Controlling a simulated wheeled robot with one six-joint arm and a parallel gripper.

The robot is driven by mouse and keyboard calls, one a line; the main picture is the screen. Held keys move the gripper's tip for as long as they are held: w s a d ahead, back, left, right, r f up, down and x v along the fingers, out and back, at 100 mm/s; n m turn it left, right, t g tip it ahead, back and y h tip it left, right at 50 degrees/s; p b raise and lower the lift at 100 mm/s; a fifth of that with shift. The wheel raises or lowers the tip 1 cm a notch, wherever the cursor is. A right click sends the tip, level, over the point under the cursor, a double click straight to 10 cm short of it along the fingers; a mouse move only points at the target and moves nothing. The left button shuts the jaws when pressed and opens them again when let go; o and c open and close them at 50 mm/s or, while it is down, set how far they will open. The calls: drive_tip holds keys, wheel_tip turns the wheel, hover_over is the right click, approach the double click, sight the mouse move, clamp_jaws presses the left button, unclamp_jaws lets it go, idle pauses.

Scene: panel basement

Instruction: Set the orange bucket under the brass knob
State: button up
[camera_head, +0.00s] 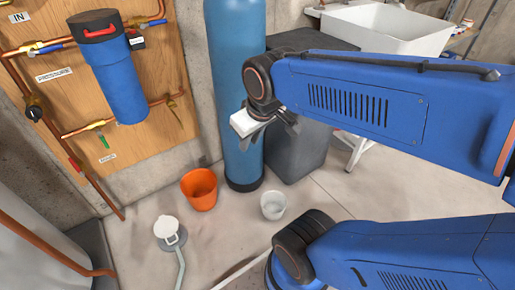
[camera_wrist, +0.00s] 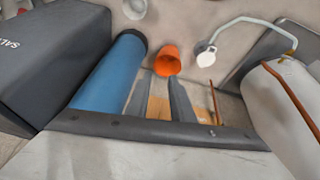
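The orange bucket (camera_head: 200,190) stands upright and looks empty on the floor below the wooden panel, left of the blue tank. It also shows in the wrist view (camera_wrist: 167,61), just beyond my fingertips. My gripper (camera_head: 266,136) is in front of the blue tank, well above the floor and up to the right of the bucket. In the wrist view its two fingers (camera_wrist: 160,78) are apart with nothing between them. Brass-coloured fittings sit on the panel's pipes, one with a green handle (camera_head: 103,141) and one at the right (camera_head: 174,103). I cannot tell which is the brass knob.
A white bucket (camera_head: 273,205) stands right of the orange one. A white-capped floor fitting (camera_head: 167,227) with a grey hose lies to its left. The blue tank (camera_head: 236,95) and dark cabinet (camera_head: 300,150) stand behind. A blue filter (camera_head: 113,75) hangs on the panel.

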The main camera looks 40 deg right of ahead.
drive_tip(key=shift+m, duration=0.7)
drive_tip(key=s, duration=0.4)
drive_tip(key=shift+s+a+r, duration=0.35)
drive_tip(key=shift+a+r, duration=0.05)
idle(1.3)
